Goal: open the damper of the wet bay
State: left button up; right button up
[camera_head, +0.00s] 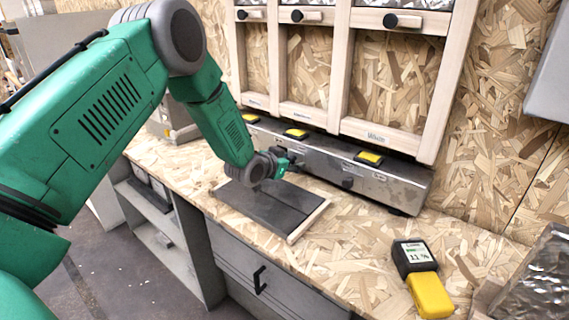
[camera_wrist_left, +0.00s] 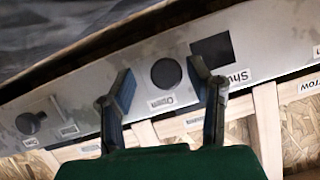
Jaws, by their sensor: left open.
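A long metal box (camera_head: 385,185) runs along the back of the bench below a wooden frame with three bays. In the left wrist view its panel (camera_wrist_left: 255,35) carries a round black disc (camera_wrist_left: 166,73) labelled "Open", a black square (camera_wrist_left: 212,49) labelled "Shut", and a dark round knob (camera_wrist_left: 29,123) farther left. My left gripper (camera_head: 286,162) is at the box front. In the wrist view its open fingers (camera_wrist_left: 161,74) lie on either side of the disc; I cannot tell whether they touch the panel. I cannot read which bay is the wet one.
Yellow-and-black pads (camera_head: 368,158) sit on the box top. A dark board (camera_head: 270,208) lies below my gripper. A black-and-yellow meter (camera_head: 411,256) reading 11 % lies at front right, near a foil-like block (camera_head: 540,280). The bench between board and meter is clear.

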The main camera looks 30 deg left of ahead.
pick_arm(q)
jog(key=v, duration=1.1)
jog(key=shift+s+r, duration=0.15)
jog(key=shift+s, duration=0.05)
jog(key=shift+a, duration=0.15)
